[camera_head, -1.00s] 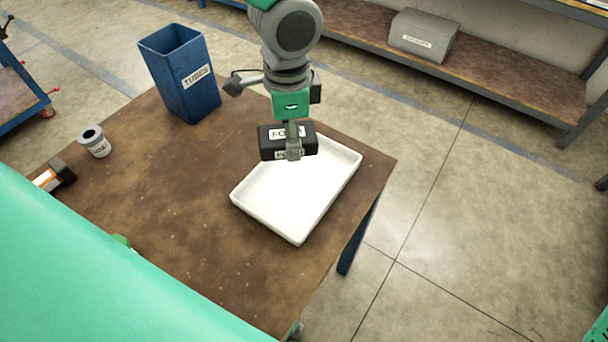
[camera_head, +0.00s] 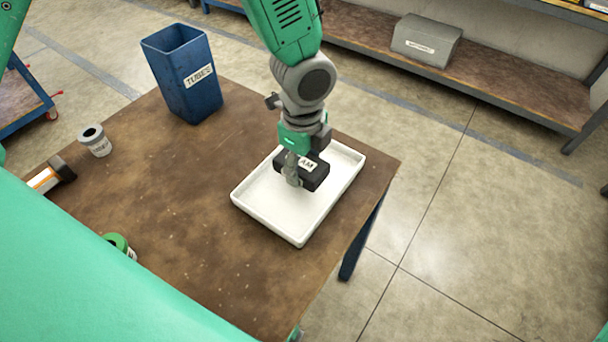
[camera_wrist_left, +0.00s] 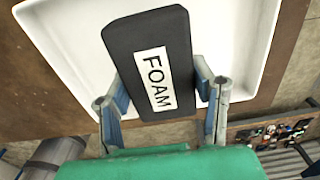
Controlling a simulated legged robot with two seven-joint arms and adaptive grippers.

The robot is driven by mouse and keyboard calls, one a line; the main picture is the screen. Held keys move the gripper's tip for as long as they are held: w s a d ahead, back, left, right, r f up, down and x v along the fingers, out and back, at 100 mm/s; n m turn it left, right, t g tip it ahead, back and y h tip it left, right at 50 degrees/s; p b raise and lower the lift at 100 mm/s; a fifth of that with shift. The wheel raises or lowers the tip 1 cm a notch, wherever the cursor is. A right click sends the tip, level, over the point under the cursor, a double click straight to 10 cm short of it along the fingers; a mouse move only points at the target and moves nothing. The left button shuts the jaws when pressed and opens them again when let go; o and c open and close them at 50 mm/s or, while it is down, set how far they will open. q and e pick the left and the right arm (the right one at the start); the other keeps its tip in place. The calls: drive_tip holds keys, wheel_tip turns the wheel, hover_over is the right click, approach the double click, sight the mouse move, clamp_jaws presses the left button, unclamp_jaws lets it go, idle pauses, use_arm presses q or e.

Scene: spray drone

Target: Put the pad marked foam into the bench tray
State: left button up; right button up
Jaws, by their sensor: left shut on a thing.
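The foam pad (camera_head: 313,176) is a black block with a white label; in the left wrist view the pad (camera_wrist_left: 148,60) reads FOAM. My left gripper (camera_head: 296,172) is shut on it, with a finger on each side in the left wrist view (camera_wrist_left: 163,85). The white bench tray (camera_head: 272,205) lies on the brown table, and the pad is over its inside, toward the back. I cannot tell whether the pad touches the tray floor. The tray's white surface (camera_wrist_left: 75,45) also shows behind the pad in the wrist view. My right gripper is not in view.
A blue bin marked TUBES (camera_head: 186,85) stands at the table's back left. A grey cup (camera_head: 95,141), an orange-and-black item (camera_head: 50,176) and a green-topped container (camera_head: 118,244) are at the left. The table (camera_head: 190,190) is clear left of the tray.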

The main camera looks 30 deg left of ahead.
sight(303, 163)
use_arm(q)
wheel_tip(303, 163, down, 3)
drive_tip(key=shift+f+b, duration=0.15)
drive_tip(key=shift+b, duration=0.15)
drive_tip(key=o, duration=0.8)
drive_tip(key=shift+c, duration=0.2)
wheel_tip(303, 163, up, 12)
drive_tip(key=shift+s+r+p, duration=0.1)
drive_tip(key=shift+r+p, duration=0.05)
drive_tip(key=shift+p, duration=1.05)
